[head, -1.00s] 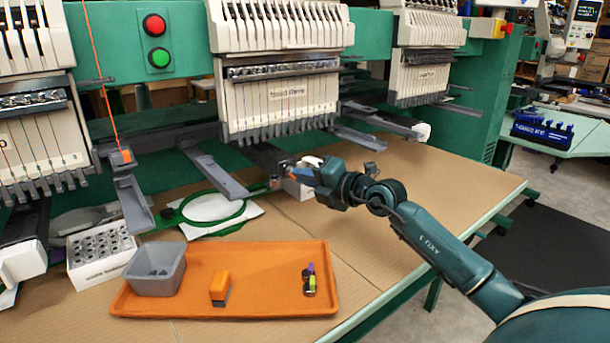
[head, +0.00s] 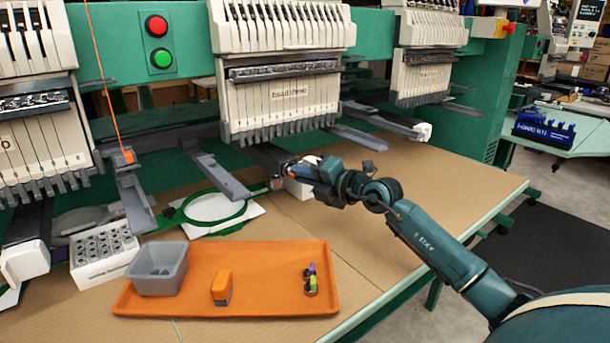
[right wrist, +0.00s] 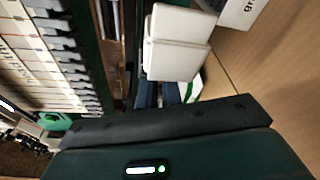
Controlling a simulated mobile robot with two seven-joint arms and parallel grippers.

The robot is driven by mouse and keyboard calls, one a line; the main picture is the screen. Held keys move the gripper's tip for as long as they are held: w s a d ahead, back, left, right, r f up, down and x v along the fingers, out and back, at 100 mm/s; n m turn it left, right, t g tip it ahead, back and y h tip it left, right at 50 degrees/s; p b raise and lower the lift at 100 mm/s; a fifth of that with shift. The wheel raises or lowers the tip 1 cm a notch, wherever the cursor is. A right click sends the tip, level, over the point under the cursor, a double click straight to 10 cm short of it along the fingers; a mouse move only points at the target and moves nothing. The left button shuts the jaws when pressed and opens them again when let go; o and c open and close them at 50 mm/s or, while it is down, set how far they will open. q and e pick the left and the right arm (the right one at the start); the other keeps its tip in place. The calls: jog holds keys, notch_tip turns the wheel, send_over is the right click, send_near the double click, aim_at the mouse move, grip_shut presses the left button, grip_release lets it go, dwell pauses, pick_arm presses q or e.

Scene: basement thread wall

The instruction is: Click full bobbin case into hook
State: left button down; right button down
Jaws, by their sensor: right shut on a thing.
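My right gripper (head: 284,171) is at the lower arm (head: 268,158) of the middle machine head, where the hook area is. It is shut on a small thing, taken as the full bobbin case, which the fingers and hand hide. The hook itself is also hidden, so I cannot tell whether the case touches it or sits in it. In the right wrist view, white blocks (right wrist: 176,44) stand in front of the fingers and the fingertips are not clear. My left gripper is not in view.
An orange tray (head: 270,302) holds a grey bin (head: 158,270), an orange-and-grey block (head: 221,288) and small coloured items (head: 310,280). A white box with round slots (head: 103,255) stands left. A green hoop (head: 214,209) lies behind the tray. The tabletop right of the tray is clear.

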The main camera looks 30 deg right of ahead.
jog(key=c, duration=1.5)
grip_release()
